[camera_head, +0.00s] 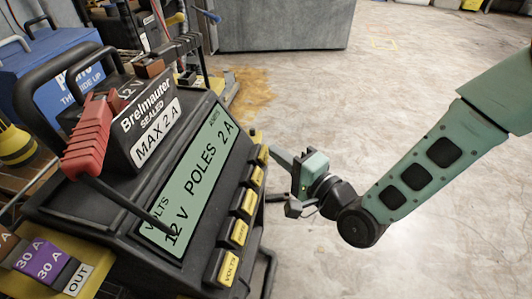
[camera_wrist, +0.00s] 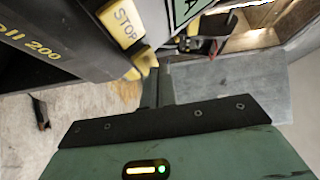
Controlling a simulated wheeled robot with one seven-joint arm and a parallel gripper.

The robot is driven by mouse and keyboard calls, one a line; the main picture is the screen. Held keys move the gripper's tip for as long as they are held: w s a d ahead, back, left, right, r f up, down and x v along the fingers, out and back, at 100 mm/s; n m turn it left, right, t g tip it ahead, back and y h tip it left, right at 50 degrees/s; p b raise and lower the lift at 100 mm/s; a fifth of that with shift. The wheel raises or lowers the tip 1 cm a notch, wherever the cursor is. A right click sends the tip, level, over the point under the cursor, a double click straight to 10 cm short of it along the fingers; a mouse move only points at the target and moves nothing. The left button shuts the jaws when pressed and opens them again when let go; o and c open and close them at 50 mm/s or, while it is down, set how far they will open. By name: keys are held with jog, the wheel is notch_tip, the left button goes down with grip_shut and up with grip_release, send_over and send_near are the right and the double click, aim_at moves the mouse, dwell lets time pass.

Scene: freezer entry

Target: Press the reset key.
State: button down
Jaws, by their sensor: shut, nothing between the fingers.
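A black tester with a green display (camera_head: 190,185) reading "12 V POLES 2 A" stands at the left in the head view. Yellow keys line its right edge. The nearest key (camera_head: 228,268) reads "VOLTS"; the far labels are too small to read. In the wrist view one key (camera_wrist: 124,22) reads "STOP", and another yellow key (camera_wrist: 145,60) beside it shows no readable label. I cannot tell which key is reset. My gripper (camera_head: 276,152) is shut and empty, pointing at the far keys. Its fingertips (camera_wrist: 154,72) appear close to the unlabelled key; contact is unclear.
A grey block (camera_head: 285,25) stands at the back. The floor right of the tester is clear.

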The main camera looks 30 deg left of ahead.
jog(key=shift+s+a+f, duration=0.1)
jog(key=shift+a+f, duration=0.15)
jog(key=shift+a, duration=0.1)
dwell(0.5)
dwell(0.3)
jog(key=shift+d+r+p, duration=0.35)
jog(key=shift+d+r, duration=0.15)
jog(key=shift+d, duration=0.2)
jog(key=shift+w+d+r+p, duration=0.2)
jog(key=shift+d+r+p, duration=0.25)
jog(key=shift+d, duration=0.25)
jog(key=shift+w+d+r+p, duration=0.25)
jog(key=shift+d+r+p, duration=0.15)
jog(key=shift+d, duration=0.25)
jog(key=shift+w+d+r+p, duration=0.2)
jog(key=shift+d+r+p, duration=0.25)
jog(key=shift+d, duration=0.25)
